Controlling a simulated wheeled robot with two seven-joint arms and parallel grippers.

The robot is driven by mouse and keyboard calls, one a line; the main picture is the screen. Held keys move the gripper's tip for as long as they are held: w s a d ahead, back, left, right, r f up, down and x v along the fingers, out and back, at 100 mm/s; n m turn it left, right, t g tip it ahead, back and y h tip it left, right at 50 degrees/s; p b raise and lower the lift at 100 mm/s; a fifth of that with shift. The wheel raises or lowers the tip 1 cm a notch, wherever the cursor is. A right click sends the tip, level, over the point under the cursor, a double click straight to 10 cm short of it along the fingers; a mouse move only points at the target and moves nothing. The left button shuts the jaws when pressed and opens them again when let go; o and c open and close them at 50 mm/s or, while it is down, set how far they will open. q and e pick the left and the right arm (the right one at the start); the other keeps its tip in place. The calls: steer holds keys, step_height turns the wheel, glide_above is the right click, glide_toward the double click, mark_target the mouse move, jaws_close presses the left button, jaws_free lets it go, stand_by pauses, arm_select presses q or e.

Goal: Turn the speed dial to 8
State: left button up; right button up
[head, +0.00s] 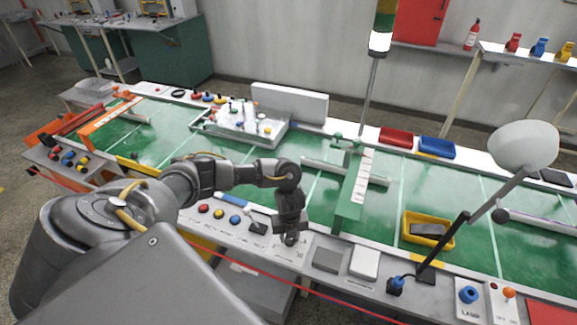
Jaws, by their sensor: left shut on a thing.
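The speed dial (291,241) sits on the grey control panel along the front edge of the green conveyor bench. It is mostly hidden under my left gripper (290,236). My left arm comes in from the left, bends at the wrist and points the gripper straight down at the dial. The fingers are shut on the dial's knob. Small scale marks show on the plate (291,252) around it, but I cannot read which number the pointer faces. My right gripper is not in view.
Red, yellow and blue buttons (219,213) lie left of the dial. A grey pad (327,259) and a white box (364,262) lie to its right. A green gate (352,196) stands behind. A lamp (524,146) reaches over the right side. A yellow tray (427,232) is on the belt.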

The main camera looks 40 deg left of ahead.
arm_select(q)
steer(key=shift+s+d+f+m+b, duration=0.1)
steer(key=shift+m+b, duration=0.25)
steer(key=shift+m, duration=0.3)
steer(key=shift+f+m+b, duration=0.1)
steer(key=shift+m+b, duration=0.2)
steer(key=shift+m, duration=0.35)
steer(key=shift+r, duration=0.1)
steer(key=o, duration=1)
steer(key=shift+c, duration=0.2)
steer(key=shift+r, duration=0.1)
steer(key=shift+r, duration=0.3)
step_height(320, 180, up, 10)
steer(key=p, duration=0.2)
